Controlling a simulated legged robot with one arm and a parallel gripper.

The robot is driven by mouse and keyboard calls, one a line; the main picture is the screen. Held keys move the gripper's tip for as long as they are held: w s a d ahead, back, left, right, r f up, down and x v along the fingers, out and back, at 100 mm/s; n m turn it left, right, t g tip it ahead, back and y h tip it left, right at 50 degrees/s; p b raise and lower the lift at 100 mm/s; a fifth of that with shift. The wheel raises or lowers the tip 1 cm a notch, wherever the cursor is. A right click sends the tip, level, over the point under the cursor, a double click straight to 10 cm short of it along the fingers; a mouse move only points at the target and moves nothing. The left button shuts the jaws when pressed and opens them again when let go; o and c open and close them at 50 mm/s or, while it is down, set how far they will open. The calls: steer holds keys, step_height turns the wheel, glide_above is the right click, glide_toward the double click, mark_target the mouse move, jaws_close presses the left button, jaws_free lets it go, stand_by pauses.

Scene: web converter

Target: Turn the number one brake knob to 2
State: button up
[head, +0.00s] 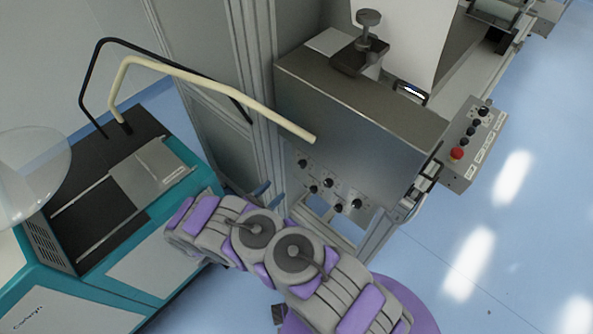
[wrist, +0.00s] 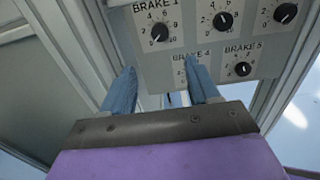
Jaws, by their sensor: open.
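The number one brake knob (wrist: 160,33) is a round black knob on a white dial labelled BRAKE 1, at the top of the wrist view. Its exact setting is too small to read surely. In the head view the knob (head: 303,163) is at the upper left of the brake panel (head: 330,187). My gripper (wrist: 164,72) is open, with two blue fingers spread apart and nothing between them. The fingertips appear just below the BRAKE 1 dial, and the knob is not between them. In the head view my arm hides most of the gripper.
Other brake knobs (wrist: 222,20) (wrist: 242,69) sit close by, and my right finger partly covers the BRAKE 4 dial. A metal frame post (wrist: 70,45) stands left of the panel. A cream bent handle (head: 215,83) reaches above my arm. Blue floor is open at right.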

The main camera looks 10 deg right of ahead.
mark_target(300, 166)
steer(key=b+x, duration=0.2)
steer(key=x, duration=0.9)
steer(key=shift+d+f, duration=0.1)
steer(key=shift+d, duration=0.15)
steer(key=shift+w+d, duration=0.25)
steer(key=shift+w, duration=0.2)
steer(key=shift+d, duration=0.25)
steer(key=c, duration=1)
